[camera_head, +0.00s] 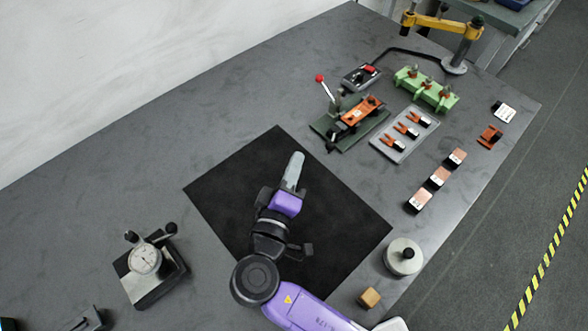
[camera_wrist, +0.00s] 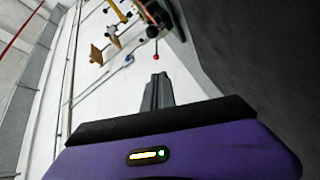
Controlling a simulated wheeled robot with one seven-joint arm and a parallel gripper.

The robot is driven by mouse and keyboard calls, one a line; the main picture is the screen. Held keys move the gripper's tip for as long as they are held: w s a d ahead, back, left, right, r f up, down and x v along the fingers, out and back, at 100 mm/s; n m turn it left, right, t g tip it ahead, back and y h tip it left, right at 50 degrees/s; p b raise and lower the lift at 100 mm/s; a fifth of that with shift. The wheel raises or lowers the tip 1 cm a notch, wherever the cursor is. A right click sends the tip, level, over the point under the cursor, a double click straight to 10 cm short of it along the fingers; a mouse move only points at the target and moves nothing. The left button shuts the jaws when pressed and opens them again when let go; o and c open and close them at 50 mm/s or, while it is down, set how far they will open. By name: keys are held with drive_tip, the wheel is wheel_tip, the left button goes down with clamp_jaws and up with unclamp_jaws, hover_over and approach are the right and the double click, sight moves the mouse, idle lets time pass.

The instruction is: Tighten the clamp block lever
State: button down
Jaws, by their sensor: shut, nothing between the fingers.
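A lever with a red ball knob (camera_head: 320,78) stands tilted up at the left of a clamp fixture. The fixture has a dark green base plate (camera_head: 345,138) and an orange part (camera_head: 362,110) on top. In the wrist view, a small red ball (camera_wrist: 156,57) on a dark stem shows just beyond the fingertips. My gripper (camera_head: 297,158) is shut and empty above the black mat, left of and nearer than the fixture and apart from the lever. Its closed fingers (camera_wrist: 158,80) also show in the wrist view.
The black mat (camera_head: 220,190) is bare around my arm. Right of the fixture are a grey tray (camera_head: 388,150) of orange-and-black clips and a green block (camera_head: 428,92). A dark box with a red switch (camera_head: 362,76) stands behind. A dial gauge stand (camera_head: 148,262) is at the left.

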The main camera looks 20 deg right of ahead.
sight(331, 147)
drive_tip(key=p+x, duration=0.1)
drive_tip(key=x, duration=0.4)
drive_tip(key=shift+w+d, duration=0.1)
drive_tip(key=shift+d, duration=0.05)
drive_tip(key=d, duration=0.1)
drive_tip(key=d+f, duration=0.1)
drive_tip(key=s+d+p, duration=0.1)
drive_tip(key=shift+s+f, duration=0.1)
drive_tip(key=shift+f, duration=0.15)
drive_tip(key=shift+d+f, duration=0.1)
drive_tip(key=shift+d, duration=0.1)
drive_tip(key=shift+s+d, duration=0.1)
drive_tip(key=shift+s, duration=0.05)
drive_tip(key=shift+s+d+n+t+y, duration=0.55)
drive_tip(key=shift+n+y, duration=0.2)
drive_tip(key=shift+y, duration=0.25)
drive_tip(key=shift+s+d+n+t+y, duration=0.5)
drive_tip(key=shift+d+n+y, duration=0.2)
drive_tip(key=shift+y, duration=0.3)
drive_tip(key=d+b, duration=0.1)
drive_tip(key=d, duration=0.1)
drive_tip(key=s+d+b, duration=0.1)
drive_tip(key=shift+s+d, duration=0.2)
drive_tip(key=shift+d, duration=2.45)
wheel_tip(331, 147, up, 20)
drive_tip(key=a+p, duration=0.1)
drive_tip(key=p, duration=0.3)
drive_tip(key=shift+a, duration=0.2)
